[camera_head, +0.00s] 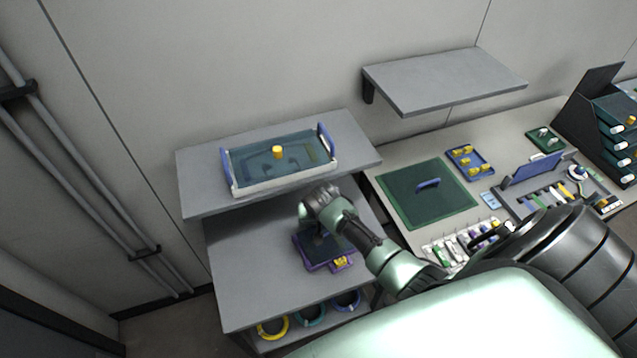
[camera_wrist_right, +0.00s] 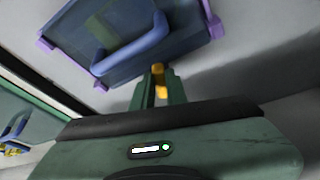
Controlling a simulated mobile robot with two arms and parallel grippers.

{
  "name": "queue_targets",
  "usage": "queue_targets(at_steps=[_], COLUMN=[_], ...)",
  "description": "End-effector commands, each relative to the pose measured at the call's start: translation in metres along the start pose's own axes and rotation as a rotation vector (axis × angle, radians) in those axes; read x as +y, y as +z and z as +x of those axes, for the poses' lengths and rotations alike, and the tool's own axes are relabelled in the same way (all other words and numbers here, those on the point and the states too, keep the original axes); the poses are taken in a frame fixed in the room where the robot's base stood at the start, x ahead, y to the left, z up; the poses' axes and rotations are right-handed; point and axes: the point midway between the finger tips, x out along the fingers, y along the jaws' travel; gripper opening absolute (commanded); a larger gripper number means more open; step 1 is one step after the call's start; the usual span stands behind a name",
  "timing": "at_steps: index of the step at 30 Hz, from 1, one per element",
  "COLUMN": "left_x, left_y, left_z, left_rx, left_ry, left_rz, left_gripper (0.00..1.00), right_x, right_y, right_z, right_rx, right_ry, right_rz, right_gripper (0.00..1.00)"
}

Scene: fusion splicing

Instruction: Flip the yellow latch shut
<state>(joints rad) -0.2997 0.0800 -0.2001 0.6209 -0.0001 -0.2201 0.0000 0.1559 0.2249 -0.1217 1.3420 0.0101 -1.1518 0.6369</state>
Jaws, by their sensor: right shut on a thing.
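A blue-purple box (camera_head: 313,262) sits on the lower grey shelf in the head view, partly hidden under my right wrist. Yellow latch parts (camera_head: 341,262) show at its near right edge. In the right wrist view the box (camera_wrist_right: 105,45) has a blue handle (camera_wrist_right: 135,45) and purple corners. My right gripper (camera_wrist_right: 158,82) is shut on the yellow latch (camera_wrist_right: 158,69), beside the box's edge. Yellow shows at and between the fingers. Whether the latch lies flat or stands up is hard to tell. My left gripper is not in view.
A tray with a clear lid and yellow knob (camera_head: 278,153) stands on the upper shelf (camera_head: 203,200) above the box. Coloured rings (camera_head: 311,315) lie below. A workbench with a green mat (camera_head: 420,205) and small parts is to the right. The lower shelf's left side (camera_head: 238,270) is clear.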

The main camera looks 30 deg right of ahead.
Motion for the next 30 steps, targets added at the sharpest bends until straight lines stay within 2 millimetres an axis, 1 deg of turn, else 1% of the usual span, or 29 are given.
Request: queue_targets(at_steps=[4,12,16,24,25,27,30], left_x=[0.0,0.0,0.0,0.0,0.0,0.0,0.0], left_y=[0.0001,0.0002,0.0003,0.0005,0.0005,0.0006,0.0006], left_z=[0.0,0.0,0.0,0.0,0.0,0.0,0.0], left_rx=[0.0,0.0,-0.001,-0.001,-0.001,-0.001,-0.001], left_ry=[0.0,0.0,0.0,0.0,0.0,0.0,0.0], left_rz=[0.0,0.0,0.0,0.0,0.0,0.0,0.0], left_gripper=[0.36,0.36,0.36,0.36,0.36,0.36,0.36], right_x=[0.0034,0.0076,0.0074,0.007,0.007,0.007,0.0069], right_y=[0.0009,-0.0008,-0.0007,-0.0006,-0.0006,-0.0006,-0.0007], right_z=[0.0005,0.0007,0.0006,0.0006,0.0006,0.0006,0.0005], right_rx=[-0.003,-0.002,-0.001,-0.001,-0.001,-0.001,-0.001], right_ry=[-0.028,-0.122,-0.142,-0.144,-0.144,-0.144,-0.144], right_rz=[-0.071,-0.303,-0.346,-0.348,-0.348,-0.348,-0.347], right_gripper=[0.0,0.0,0.0,0.0,0.19,0.36,0.36])
